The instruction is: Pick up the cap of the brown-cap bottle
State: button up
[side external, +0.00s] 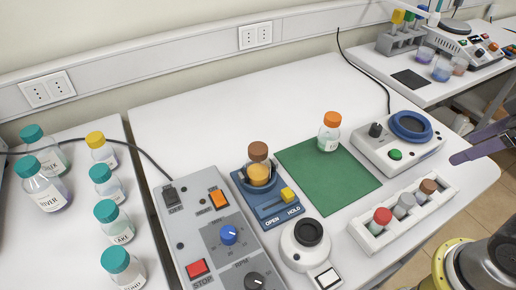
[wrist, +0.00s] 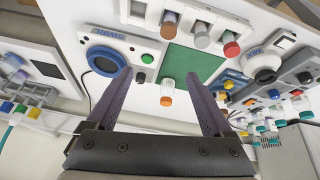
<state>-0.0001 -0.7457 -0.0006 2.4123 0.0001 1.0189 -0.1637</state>
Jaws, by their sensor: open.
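The brown-cap bottle (side external: 258,174) stands upright in a blue holder (side external: 278,215) marked OPEN and HOLD, with amber liquid inside. Its brown cap (side external: 258,149) is on top. My gripper (wrist: 162,80) is open and empty in the wrist view, its two dark fingers spread wide. In the side view only part of it shows at the right edge, well to the right of the bottle. In the wrist view the blue holder (wrist: 236,77) is small, beyond the right finger; the bottle there is too small to make out clearly.
An orange-cap bottle (side external: 329,138) stands at the green mat (side external: 325,180). A white rack (side external: 372,243) with red, grey and brown vials is front right. A blue-ringed device (side external: 410,125), a control box (side external: 200,235) and a white round device (side external: 305,252) surround the mat. Teal-cap bottles (side external: 113,222) stand left.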

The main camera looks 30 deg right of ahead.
jog(key=w+a+r+n+g, duration=0.1)
jog(key=w+a+r+n, duration=0.1)
jog(key=w+r+n, duration=0.65)
jog(key=w+a+r+g, duration=0.2)
jog(key=w+a+r, duration=0.5)
jog(key=w+a, duration=0.15)
jog(key=n+g, duration=0.2)
jog(key=n, duration=0.4)
send_over(258, 148)
notch_tip(258, 148, down, 10)
jog(key=f, duration=0.1)
jog(key=shift+m, duration=0.25)
notch_tip(258, 148, down, 13)
jog(key=shift+r, duration=0.1)
grip_shut()
